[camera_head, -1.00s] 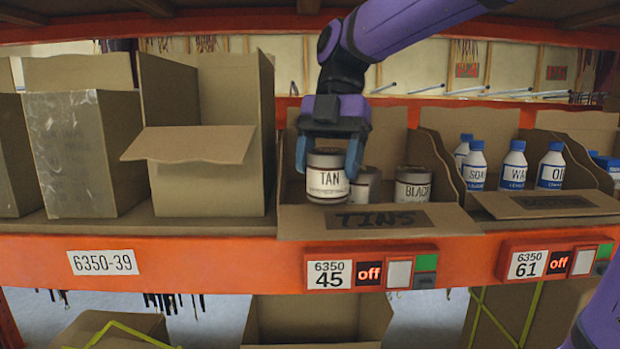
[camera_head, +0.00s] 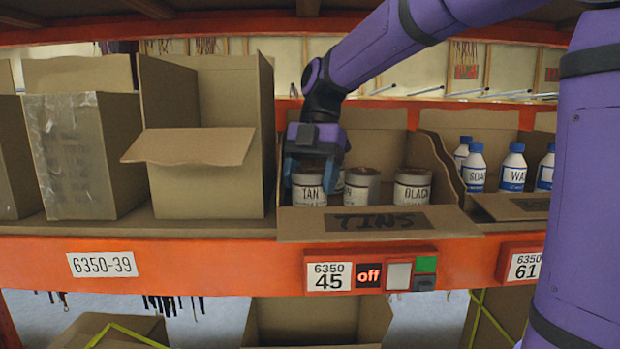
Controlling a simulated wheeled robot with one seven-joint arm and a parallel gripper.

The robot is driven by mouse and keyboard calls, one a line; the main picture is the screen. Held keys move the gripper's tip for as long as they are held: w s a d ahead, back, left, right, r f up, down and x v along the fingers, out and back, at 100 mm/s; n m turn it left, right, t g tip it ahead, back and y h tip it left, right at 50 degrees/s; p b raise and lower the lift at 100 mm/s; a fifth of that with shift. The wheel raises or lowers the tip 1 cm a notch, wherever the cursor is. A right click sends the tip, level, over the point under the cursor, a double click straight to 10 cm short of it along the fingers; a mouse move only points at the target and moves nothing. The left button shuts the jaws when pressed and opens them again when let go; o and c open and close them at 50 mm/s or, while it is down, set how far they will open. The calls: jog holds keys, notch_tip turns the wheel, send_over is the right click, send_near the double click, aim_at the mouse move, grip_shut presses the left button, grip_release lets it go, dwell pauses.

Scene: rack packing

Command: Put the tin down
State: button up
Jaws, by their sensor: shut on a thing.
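The tin labelled TAN (camera_head: 309,193) is in my gripper (camera_head: 311,178), at the left inside of the cardboard box marked TINS (camera_head: 380,222). My gripper is shut around the tin's upper part, and the fingers cover its top. The tin looks upright. A tin labelled BLACK (camera_head: 412,188) stands further right in the same box.
An open cardboard box (camera_head: 207,185) stands close on the left. A box of white bottles with blue caps (camera_head: 513,168) is on the right. The orange shelf edge (camera_head: 200,265) carries labels and a display reading off (camera_head: 370,278). My arm covers the right side.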

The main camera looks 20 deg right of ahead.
jog(key=o, duration=0.7)
jog(key=shift+f, duration=0.15)
jog(key=v, duration=1.2)
